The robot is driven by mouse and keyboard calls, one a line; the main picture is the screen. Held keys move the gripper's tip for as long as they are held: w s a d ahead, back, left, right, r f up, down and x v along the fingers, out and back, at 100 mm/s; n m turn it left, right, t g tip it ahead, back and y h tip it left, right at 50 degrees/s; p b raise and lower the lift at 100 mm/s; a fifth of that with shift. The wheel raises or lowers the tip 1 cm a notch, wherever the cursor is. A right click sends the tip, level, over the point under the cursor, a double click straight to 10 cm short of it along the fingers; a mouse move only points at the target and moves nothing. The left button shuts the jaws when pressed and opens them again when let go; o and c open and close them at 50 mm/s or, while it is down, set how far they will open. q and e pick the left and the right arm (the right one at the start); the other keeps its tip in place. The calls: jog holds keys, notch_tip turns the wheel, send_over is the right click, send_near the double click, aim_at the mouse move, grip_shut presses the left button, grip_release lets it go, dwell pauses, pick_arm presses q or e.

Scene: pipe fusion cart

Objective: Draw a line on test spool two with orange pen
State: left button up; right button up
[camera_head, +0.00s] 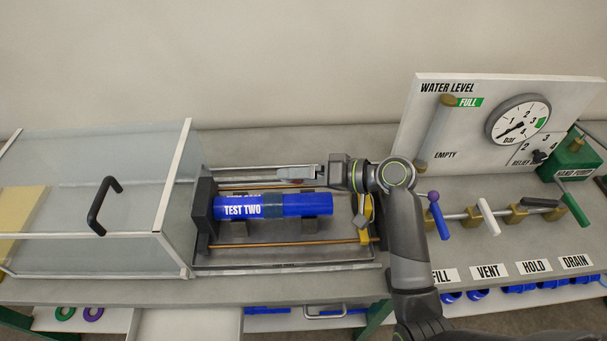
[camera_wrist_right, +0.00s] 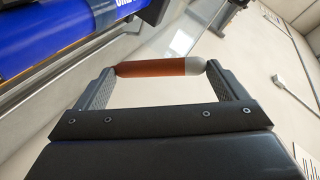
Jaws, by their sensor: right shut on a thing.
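Test spool two (camera_head: 305,205) is a blue pipe with a darker middle band and a white "TEST TWO" label. It lies level in the test rig in the head view. My right gripper (camera_head: 290,175) is just behind the spool, above the rear rail. In the right wrist view my right gripper (camera_wrist_right: 160,68) is shut on the orange pen (camera_wrist_right: 150,68), an orange-brown barrel with a pale grey end, held crosswise between the fingers. A blue pipe with partly cut-off white lettering (camera_wrist_right: 60,25) shows at the upper left there. My left gripper is not in view.
The rig's black end block (camera_head: 203,212) stands at the spool's left end. A clear guard box with a black handle (camera_head: 103,205) is further left. Right of my arm are valve levers (camera_head: 487,217) and a gauge panel (camera_head: 518,118). Bench behind the rig is clear.

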jog(key=shift+f+b, duration=0.4)
jog(key=shift+f, duration=0.35)
jog(key=shift+f+b, duration=1.5)
jog(key=shift+f, duration=0.65)
jog(key=shift+f, duration=0.25)
jog(key=shift+d, duration=0.5)
jog(key=shift+a, duration=0.15)
jog(key=shift+a, duration=0.35)
jog(key=shift+a, duration=0.55)
jog(key=shift+d+p, duration=0.3)
jog(key=shift+d, duration=0.25)
